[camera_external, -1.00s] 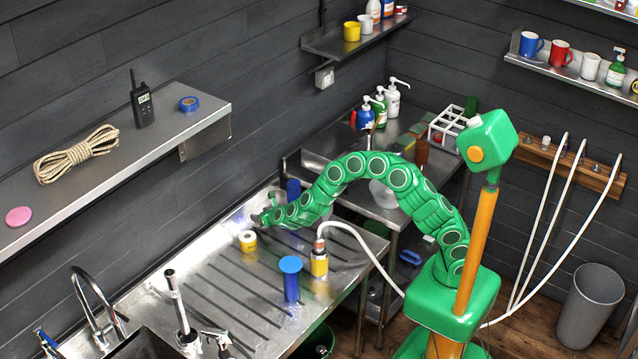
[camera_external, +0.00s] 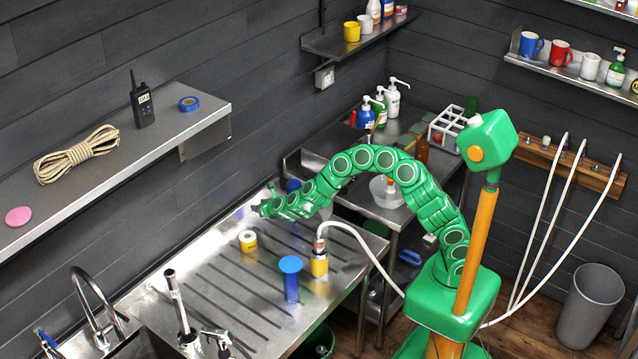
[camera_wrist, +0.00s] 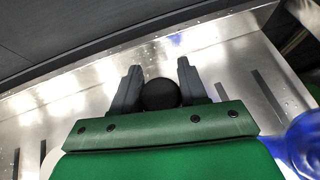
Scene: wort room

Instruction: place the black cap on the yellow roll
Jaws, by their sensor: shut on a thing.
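The yellow roll (camera_external: 248,241), with a white label band, stands on the steel drainboard, below and slightly left of my gripper (camera_external: 261,209) in the external view. My gripper is raised above the board near the wall side. In the wrist view, the black cap (camera_wrist: 160,95), round and dark, sits between the two grey fingers of my gripper (camera_wrist: 159,68); my gripper is shut on it. The cap is too small to make out in the external view. I cannot make out the roll in the wrist view.
A blue round-topped object (camera_external: 291,279) and a yellow bottle (camera_external: 319,262) with a white hose stand on the ribbed drainboard (camera_external: 215,290) near the roll. A tap (camera_external: 92,300) is at the lower left. A shelf (camera_external: 110,160) hangs at the left.

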